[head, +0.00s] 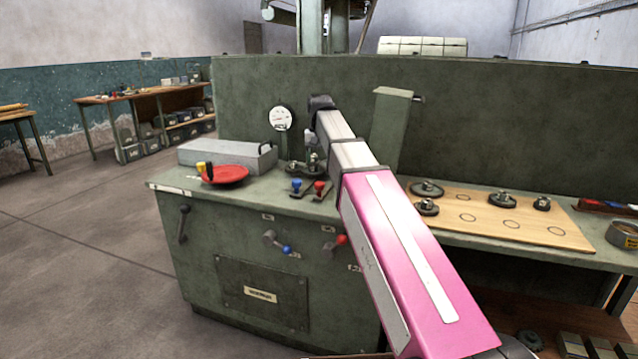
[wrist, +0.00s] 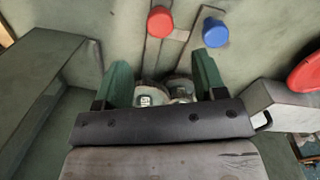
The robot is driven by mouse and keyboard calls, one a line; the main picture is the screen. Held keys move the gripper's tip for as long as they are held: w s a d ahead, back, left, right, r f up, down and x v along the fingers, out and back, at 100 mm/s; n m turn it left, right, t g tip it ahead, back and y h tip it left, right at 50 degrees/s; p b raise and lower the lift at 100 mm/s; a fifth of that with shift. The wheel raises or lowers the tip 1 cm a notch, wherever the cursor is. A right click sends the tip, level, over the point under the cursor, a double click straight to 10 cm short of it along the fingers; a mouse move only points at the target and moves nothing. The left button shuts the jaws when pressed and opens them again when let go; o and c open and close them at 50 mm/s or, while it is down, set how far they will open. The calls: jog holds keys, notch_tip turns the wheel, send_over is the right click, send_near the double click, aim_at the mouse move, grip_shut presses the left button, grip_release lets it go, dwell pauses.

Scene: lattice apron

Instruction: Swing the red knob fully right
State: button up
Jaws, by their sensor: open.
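A red knob (head: 319,186) stands on the bench's green top near its front edge, right of a blue knob (head: 297,184). In the wrist view the red knob (wrist: 160,20) and blue knob (wrist: 215,32) sit beside dark slots, beyond my fingertips. My gripper (wrist: 163,80) is open, its two green fingers apart and not touching either knob. Metal fittings (wrist: 160,96) show between and below the fingers. Another red knob (head: 340,240) is on a lever on the bench's front face, beside my arm. The pictures do not tell which red knob is meant.
A grey box (head: 228,157) and red dish (head: 224,174) stand left of the knobs. A green post (head: 391,130) rises to the right. A wooden board (head: 484,222) with several fittings lies farther right. A blue-ended lever (head: 287,249) is on the front face.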

aim_at(319, 183)
notch_tip(319, 183, down, 10)
jog(key=shift+r, duration=0.15)
dwell(0.3)
grip_shut()
jog(key=d, duration=0.2)
jog(key=s+d+n, duration=0.1)
jog(key=d, duration=0.1)
jog(key=s+d+n, duration=0.1)
jog(key=d, duration=0.1)
jog(key=shift+d, duration=0.25)
grip_release()
jog(key=shift+r, duration=0.15)
notch_tip(319, 183, up, 10)
jog(key=shift+r, duration=0.25)
dwell(0.4)
